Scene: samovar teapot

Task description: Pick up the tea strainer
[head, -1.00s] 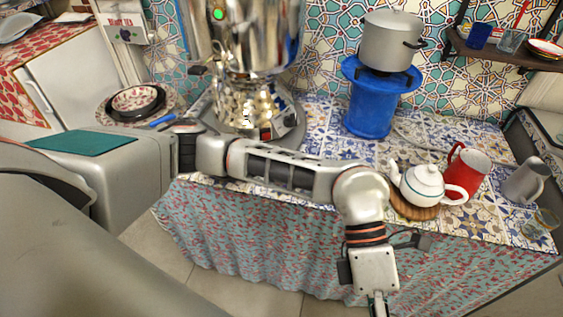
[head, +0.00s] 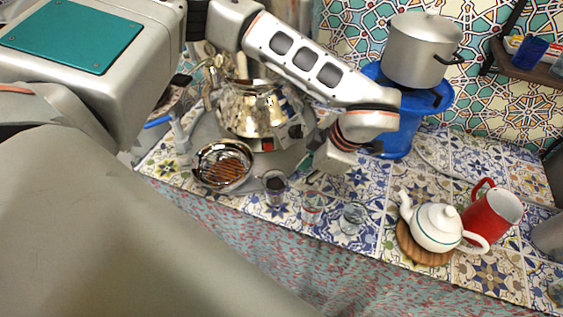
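I cannot make out the tea strainer for certain in the head view. My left gripper (head: 311,173) is low over the tiled counter, just right of the shiny samovar (head: 247,110). Its fingers are small and partly hidden by the wrist, so I cannot tell whether they are open or hold anything. Small glasses stand on the counter below it: a dark one (head: 275,188), a patterned one (head: 312,207) and a clear one (head: 353,217). My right gripper is not in view.
A round metal bowl (head: 223,164) with copper-coloured stripes sits at the samovar's front left. A white teapot (head: 437,226) stands on a round wooden board (head: 409,246), beside a red jug (head: 490,215). A grey pot (head: 417,52) is on a blue stand (head: 397,137) behind my wrist.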

